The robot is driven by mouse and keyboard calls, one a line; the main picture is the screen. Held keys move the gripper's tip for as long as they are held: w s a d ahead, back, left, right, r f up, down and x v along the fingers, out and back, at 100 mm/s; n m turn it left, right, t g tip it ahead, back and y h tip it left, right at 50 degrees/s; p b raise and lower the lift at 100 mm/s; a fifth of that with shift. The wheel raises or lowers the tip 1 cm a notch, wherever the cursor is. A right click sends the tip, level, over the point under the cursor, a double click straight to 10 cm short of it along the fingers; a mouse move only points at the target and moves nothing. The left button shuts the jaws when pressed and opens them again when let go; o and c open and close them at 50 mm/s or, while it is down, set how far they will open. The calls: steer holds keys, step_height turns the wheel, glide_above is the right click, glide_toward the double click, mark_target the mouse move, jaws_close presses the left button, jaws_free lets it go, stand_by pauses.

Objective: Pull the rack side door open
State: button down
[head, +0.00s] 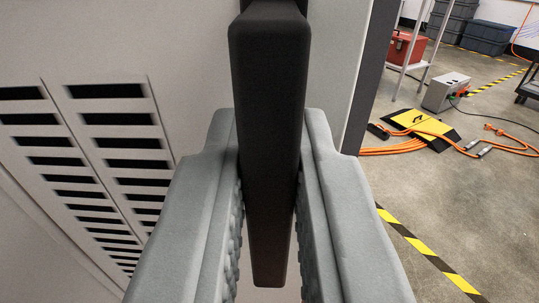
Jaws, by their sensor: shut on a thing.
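The rack side door (130,35) is a light grey panel with rows of dark vent slots at the left. A long black handle bar (268,100) stands out from it in the middle of the head view. My gripper (270,205) has one grey ridged finger on each side of the handle and is shut on it. The handle's lower end shows between the fingers. The door's right edge shows right of the handle, beside a dark vertical strip (370,80). I cannot tell whether the door stands ajar.
Right of the door is grey concrete floor with yellow-black tape (425,250). Orange cables (510,140), a yellow-black cable ramp (425,125) and a grey box (447,92) lie there. A shelf holds a red toolbox (405,48). Dark bins (487,32) stand behind.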

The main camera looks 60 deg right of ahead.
steer(key=w+a+m+g+h, duration=0.1)
steer(key=w+a+m+g, duration=0.1)
steer(key=a, duration=0.5)
steer(key=w+a+m+g, duration=0.2)
steer(key=w+a+g, duration=0.2)
steer(key=a, duration=0.4)
steer(key=shift+w+g+h, duration=0.2)
steer(key=shift+g+h, duration=0.1)
steer(key=shift+h, duration=0.1)
steer(key=shift+a+r+m, duration=0.1)
steer(key=shift+m, duration=0.2)
steer(key=c, duration=1.8)
jaws_free()
steer(key=o, duration=0.3)
steer(key=shift+w+d, duration=0.1)
steer(key=shift+d, duration=0.15)
steer(key=shift+o, duration=0.2)
